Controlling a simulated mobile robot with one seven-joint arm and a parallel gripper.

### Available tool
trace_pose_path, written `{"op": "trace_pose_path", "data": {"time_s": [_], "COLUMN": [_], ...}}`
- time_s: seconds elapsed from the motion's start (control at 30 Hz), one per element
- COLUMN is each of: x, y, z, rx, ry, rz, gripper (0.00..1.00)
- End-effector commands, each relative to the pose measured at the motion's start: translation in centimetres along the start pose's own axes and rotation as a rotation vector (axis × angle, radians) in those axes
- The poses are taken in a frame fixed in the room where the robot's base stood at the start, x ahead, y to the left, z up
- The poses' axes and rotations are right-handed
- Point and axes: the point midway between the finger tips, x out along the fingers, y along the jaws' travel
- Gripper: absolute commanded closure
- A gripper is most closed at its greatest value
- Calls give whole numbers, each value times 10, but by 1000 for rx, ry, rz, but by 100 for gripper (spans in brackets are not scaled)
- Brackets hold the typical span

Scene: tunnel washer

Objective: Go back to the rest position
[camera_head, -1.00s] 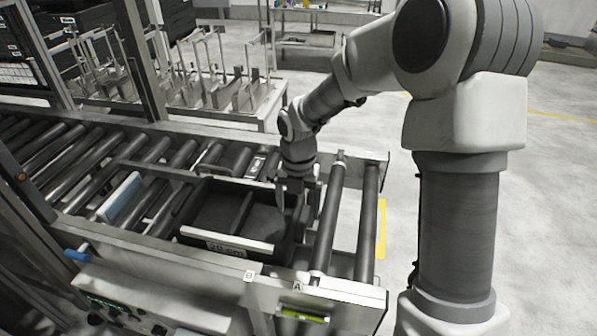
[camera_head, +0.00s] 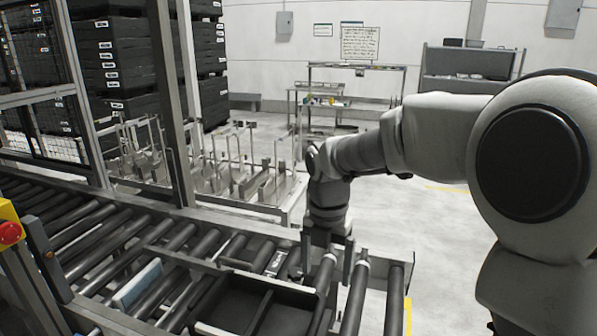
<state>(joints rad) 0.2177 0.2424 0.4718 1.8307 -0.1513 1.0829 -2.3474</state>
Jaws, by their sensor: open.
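My gripper (camera_head: 328,262) points down at the right end of the roller conveyor, above the far right corner of a black divided crate (camera_head: 238,304). Its two dark fingers are apart, and I see nothing between them. The crate sits on the rollers, and its near part is cut off by the bottom of the picture. My arm reaches in from the right.
The roller conveyor (camera_head: 92,262) runs to the left, with a pale blue plate (camera_head: 137,284) among its rollers. A yellow box with a red button (camera_head: 10,233) stands at the left edge. Metal racks (camera_head: 240,175) stand behind the conveyor. Open floor (camera_head: 430,225) lies to the right.

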Motion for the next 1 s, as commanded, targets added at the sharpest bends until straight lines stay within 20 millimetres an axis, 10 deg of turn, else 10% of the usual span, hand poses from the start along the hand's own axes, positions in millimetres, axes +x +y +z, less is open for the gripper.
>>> {"op": "trace_pose_path", "data": {"time_s": [1.0], "x": [-74], "y": [-136], "z": [-107], "rx": [2062], "ry": [-77], "rz": [428], "gripper": [11]}}
